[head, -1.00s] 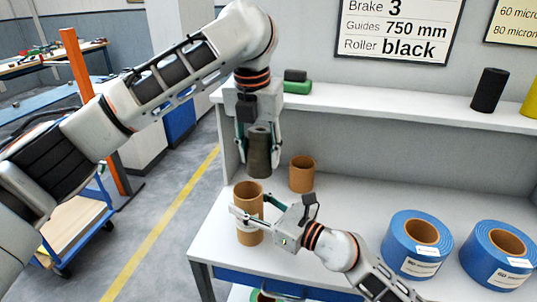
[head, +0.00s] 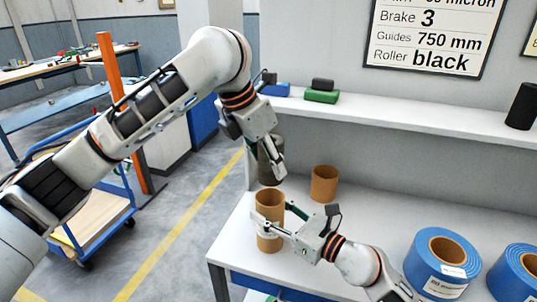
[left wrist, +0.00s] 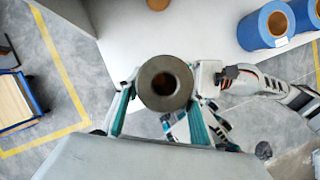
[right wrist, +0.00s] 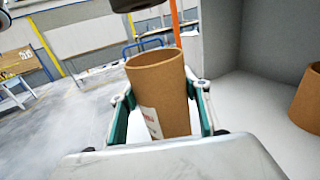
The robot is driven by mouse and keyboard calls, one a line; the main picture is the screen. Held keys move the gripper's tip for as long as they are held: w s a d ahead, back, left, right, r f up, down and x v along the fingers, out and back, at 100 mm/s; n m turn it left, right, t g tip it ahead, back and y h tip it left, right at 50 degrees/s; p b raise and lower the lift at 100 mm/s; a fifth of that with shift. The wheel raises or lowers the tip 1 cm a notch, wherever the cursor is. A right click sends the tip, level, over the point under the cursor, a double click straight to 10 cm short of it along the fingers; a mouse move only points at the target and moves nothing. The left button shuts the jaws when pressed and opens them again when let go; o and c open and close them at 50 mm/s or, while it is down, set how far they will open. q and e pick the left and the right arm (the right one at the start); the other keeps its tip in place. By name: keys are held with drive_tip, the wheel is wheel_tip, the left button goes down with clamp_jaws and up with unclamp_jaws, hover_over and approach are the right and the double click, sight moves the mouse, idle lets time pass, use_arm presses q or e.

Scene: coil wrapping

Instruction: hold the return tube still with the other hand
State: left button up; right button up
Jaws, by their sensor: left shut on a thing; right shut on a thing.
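A brown cardboard tube with a white label (head: 270,205) stands upright at the table's front left corner. My right gripper (head: 272,229) is shut around it from the right. In the right wrist view the tube (right wrist: 160,92) sits between both fingers, its open top showing. My left gripper (head: 274,168) is shut on a dark grey hollow roller (head: 268,160), held just above the tube's top. In the left wrist view the roller (left wrist: 150,97) is seen end-on and hides the tube below it. Part of a dark object, likely the roller, shows at the right wrist view's top edge.
A shorter brown tube (head: 324,183) stands behind on the white table (head: 370,225). Blue tape rolls (head: 440,262) stand to the right. The shelf (head: 430,122) holds green, blue and black items. A blue cart (head: 92,215) is on the floor at left.

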sight(265, 183)
use_arm(q)
drive_tip(key=shift+f, duration=3.85)
drive_tip(key=shift+s+a+f, duration=0.1)
drive_tip(key=shift+s+f, duration=0.05)
drive_tip(key=shift+f, duration=0.7)
drive_tip(key=o, duration=1.4)
drive_tip(key=shift+o, duration=0.8)
drive_tip(key=shift+f, duration=0.1)
drive_tip(key=shift+r, duration=0.35)
drive_tip(key=v, duration=1.2)
drive_tip(key=shift+d, duration=0.25)
